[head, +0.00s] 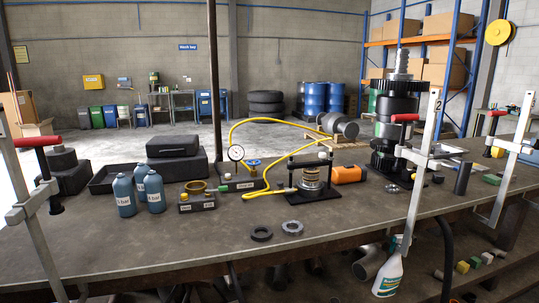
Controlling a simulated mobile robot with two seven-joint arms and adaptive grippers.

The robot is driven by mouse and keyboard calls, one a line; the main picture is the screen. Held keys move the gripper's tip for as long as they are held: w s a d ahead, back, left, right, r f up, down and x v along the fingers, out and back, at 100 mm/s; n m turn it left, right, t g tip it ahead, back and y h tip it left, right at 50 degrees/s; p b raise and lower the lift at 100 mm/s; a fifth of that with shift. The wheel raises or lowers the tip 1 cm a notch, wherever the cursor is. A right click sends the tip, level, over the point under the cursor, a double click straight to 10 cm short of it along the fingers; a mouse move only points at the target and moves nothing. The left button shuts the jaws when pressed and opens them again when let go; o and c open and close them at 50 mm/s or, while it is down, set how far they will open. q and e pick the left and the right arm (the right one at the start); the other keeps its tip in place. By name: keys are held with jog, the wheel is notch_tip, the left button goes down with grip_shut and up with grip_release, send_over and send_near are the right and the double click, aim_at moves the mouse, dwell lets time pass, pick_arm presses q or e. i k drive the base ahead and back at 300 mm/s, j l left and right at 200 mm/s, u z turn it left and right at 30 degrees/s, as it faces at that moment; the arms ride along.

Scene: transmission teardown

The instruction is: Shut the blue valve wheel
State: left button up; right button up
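The blue valve wheel (253,162) is small and sits on top of a dark block (240,184) with a white label, near the middle of the workbench. A round white pressure gauge (236,153) stands on the same block, just left of the wheel. A yellow hose (264,175) runs close by the wheel on its right. How far the wheel is turned is too small to tell. Neither of my grippers shows in the head view, and nothing touches the wheel.
Blue bottles (154,192) and a labelled block (197,202) stand left of the valve. A small press (311,178) and an orange item (349,174) stand to its right. Tall bar clamps, one (424,165) at right, rise at the front edge.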

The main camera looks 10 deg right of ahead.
aim_at(254, 163)
jog(key=i+l, duration=0.25)
jog(key=l, duration=0.2)
jog(key=i+l+z, duration=0.1)
jog(key=i+l, duration=0.2)
jog(key=l, duration=0.2)
jog(key=i+l+z, duration=0.1)
jog(key=i+l, duration=0.2)
jog(key=l, duration=0.15)
jog(key=i+l, duration=0.3)
jog(key=l+z, duration=0.05)
jog(key=l, duration=0.05)
